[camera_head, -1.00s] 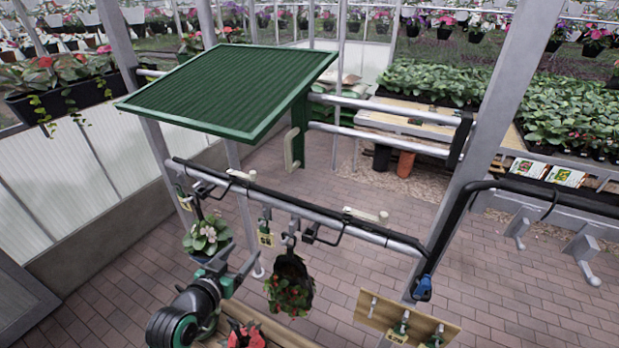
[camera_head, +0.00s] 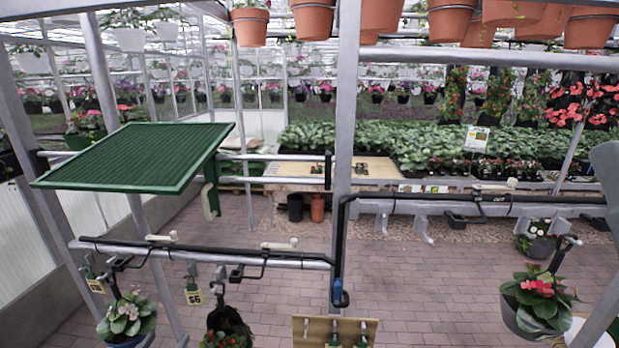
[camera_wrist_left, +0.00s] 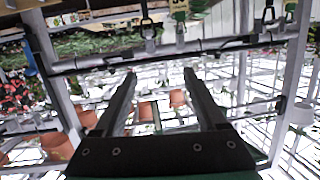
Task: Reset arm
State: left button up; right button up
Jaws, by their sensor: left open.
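My left gripper (camera_wrist_left: 160,75) shows in the left wrist view. Its two dark fingers are spread apart with nothing between them. A metal bar with hooks (camera_wrist_left: 95,63) crosses beyond the fingertips; I cannot tell how far off it is. I do not make out the left gripper in the head view. My right gripper is in neither view.
A green ribbed panel (camera_head: 135,157) stands at the left. A rail (camera_head: 210,255) carries hooks and hanging plants, including a pale-flowered one (camera_head: 128,318). A pink-flowered pot (camera_head: 540,298) hangs at right. Terracotta pots (camera_head: 452,22) hang overhead. Brick floor (camera_head: 430,275) is open.

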pick_arm(q)
jog(key=s+d+r+m+t+h+p, duration=0.1)
jog(key=d+r+t, duration=0.3)
jog(key=r, duration=1)
jog(key=s+d+r+m+t+h+p, duration=0.1)
jog(key=s+d+r+t+h, duration=0.15)
jog(key=d+r, duration=0.85)
jog(key=s+a+r+t, duration=0.1)
jog(key=s+r+t, duration=0.2)
jog(key=s+r, duration=0.3)
jog(key=s+a+r+t, duration=0.1)
jog(key=s+r+t, duration=0.2)
jog(key=r, duration=1)
jog(key=s, duration=0.3)
jog(key=shift+s+a+r+n, duration=0.25)
jog(key=shift+r+n, duration=0.05)
jog(key=shift+a+y, duration=0.1)
jog(key=shift+y, duration=0.15)
